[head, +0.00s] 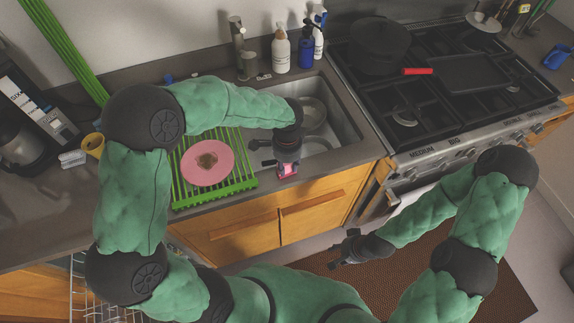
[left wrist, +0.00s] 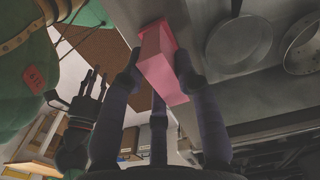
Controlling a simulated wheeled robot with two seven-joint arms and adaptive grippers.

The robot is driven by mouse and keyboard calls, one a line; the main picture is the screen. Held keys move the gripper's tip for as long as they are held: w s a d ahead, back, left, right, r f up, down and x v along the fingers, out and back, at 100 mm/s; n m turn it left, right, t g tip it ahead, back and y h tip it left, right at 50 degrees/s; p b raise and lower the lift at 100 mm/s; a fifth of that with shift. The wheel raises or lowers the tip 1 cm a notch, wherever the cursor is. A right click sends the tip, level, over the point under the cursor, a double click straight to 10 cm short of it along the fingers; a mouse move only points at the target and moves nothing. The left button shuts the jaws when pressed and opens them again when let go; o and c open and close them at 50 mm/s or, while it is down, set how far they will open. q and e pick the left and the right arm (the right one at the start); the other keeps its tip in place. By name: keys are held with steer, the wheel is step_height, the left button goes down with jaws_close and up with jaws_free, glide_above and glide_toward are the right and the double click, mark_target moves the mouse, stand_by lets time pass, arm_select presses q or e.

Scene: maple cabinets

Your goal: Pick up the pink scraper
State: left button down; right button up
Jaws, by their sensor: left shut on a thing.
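The pink scraper (head: 288,170) is at the front edge of the sink, mostly hidden under my left gripper (head: 286,160) in the head view. In the left wrist view the scraper (left wrist: 160,58) sits between the dark fingers of my left gripper (left wrist: 160,82), which is shut on it. Whether it still touches the counter I cannot tell. My right gripper (head: 342,249) is empty, away from the counter above the floor mat, with its fingers apart in the left wrist view (left wrist: 94,84).
A pink plate (head: 190,173) with food lies on a green drying rack (head: 240,185) left of the sink (head: 345,130). A pan (head: 314,108) is in the sink. Soap and spray bottles (head: 281,50) stand behind it. The stove (head: 440,140) with a pot (head: 378,40) is at right.

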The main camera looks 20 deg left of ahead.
arm_select(q)
steer(key=shift+r, duration=0.5)
step_height(320, 180, up, 2)
steer(key=shift+r+p, duration=0.2)
steer(key=shift+p, duration=0.3)
steer(key=s+d+r+p, duration=0.2)
steer(key=s+d+r, duration=0.5)
steer(key=s, duration=0.5)
step_height(320, 180, up, 2)
steer(key=shift+d+r, duration=0.15)
steer(key=shift+r, duration=0.05)
